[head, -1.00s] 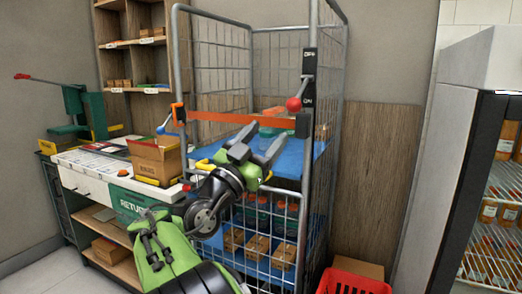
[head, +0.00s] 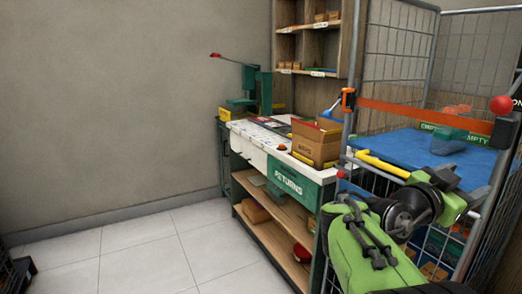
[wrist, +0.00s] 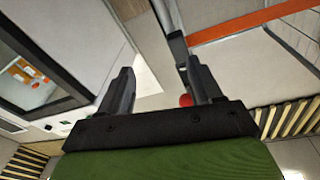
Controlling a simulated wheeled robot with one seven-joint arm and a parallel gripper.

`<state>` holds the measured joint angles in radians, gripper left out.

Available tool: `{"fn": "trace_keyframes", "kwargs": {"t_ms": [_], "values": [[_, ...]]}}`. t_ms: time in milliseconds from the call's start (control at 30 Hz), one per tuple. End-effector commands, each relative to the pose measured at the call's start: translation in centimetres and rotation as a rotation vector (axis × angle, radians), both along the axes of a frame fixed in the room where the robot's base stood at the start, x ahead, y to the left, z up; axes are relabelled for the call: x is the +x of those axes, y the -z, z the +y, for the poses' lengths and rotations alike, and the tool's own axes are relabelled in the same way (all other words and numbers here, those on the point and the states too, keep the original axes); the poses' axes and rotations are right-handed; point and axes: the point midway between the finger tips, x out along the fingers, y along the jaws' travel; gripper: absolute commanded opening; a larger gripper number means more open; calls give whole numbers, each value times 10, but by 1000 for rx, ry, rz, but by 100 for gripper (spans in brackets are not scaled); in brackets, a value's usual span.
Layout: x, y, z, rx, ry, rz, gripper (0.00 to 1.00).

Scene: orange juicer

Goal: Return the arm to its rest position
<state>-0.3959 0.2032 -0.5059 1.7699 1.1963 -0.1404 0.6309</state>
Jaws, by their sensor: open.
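My arm, green and black, reaches in from the lower right of the head view. My gripper (head: 465,167) is at its end, with dark grey fingers spread apart, in front of the blue shelf (head: 395,148) of a wire cage trolley. In the wrist view, the two fingers of my gripper (wrist: 158,72) stand apart with nothing between them. A red knob (wrist: 186,100) shows behind the right finger there. I cannot tell whether the arm touches the trolley.
The cage trolley has an orange bar (head: 425,117) across its front and a red lever knob (head: 501,105).

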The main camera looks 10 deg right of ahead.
Motion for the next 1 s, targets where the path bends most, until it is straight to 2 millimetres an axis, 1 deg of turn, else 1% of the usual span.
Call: {"fn": "trace_keyframes", "kwargs": {"t_ms": [33, 67, 100, 167, 200, 267, 300, 367, 400, 467, 500, 567, 600, 700, 767, 867, 1000], "values": [[-10, 31, -5, 166, -70, 67, 64], [-13, 51, 1, 257, -129, 120, 64], [-17, 76, 14, 368, -219, 197, 64], [-29, 108, 48, 505, -379, 323, 64], [-40, 126, 76, 569, -493, 412, 64], [-60, 146, 116, 626, -649, 538, 64], [-74, 157, 140, 644, -743, 619, 64], [-98, 171, 173, 651, -867, 731, 64], [-114, 180, 193, 645, -941, 804, 64], [-138, 192, 219, 625, -1041, 910, 64], [-155, 201, 234, 606, -1102, 982, 64], [-181, 214, 255, 569, -1183, 1088, 64], [-199, 223, 267, 541, -1233, 1161, 64], [-195, 183, 266, 545, -1233, 1160, 64], [-195, 165, 266, 547, -1232, 1159, 64], [-194, 132, 266, 548, -1231, 1157, 64], [-194, 81, 266, 549, -1231, 1155, 64]]}}
